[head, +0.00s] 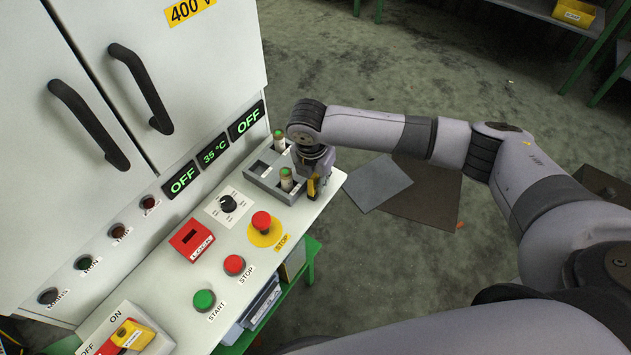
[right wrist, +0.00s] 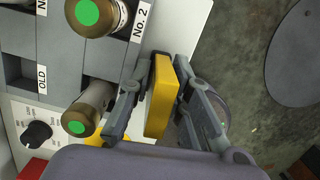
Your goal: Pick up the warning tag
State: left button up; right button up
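My right gripper (head: 314,186) is over the right end of the panel shelf, beside a fuse holder. In the right wrist view its fingers (right wrist: 161,85) close on both sides of a thin yellow block (right wrist: 158,98) with a dark side. I cannot tell from its visible faces whether this is the warning tag. A bit of yellow shows at the gripper in the head view. Another yellow piece (head: 133,335) with a white label lies on the OFF/ON switch plate at the lower left; its label is too small to read. My left gripper is not in view.
The grey fuse holder (head: 262,174) has green-topped fuses (right wrist: 92,105) close to my right gripper's fingers. A red emergency stop (head: 261,221) and START and STOP buttons are on the shelf. The cabinet (head: 85,45) rises at the left.

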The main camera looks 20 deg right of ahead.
grip_shut()
jog(key=shift+r, duration=0.1)
dwell(0.3)
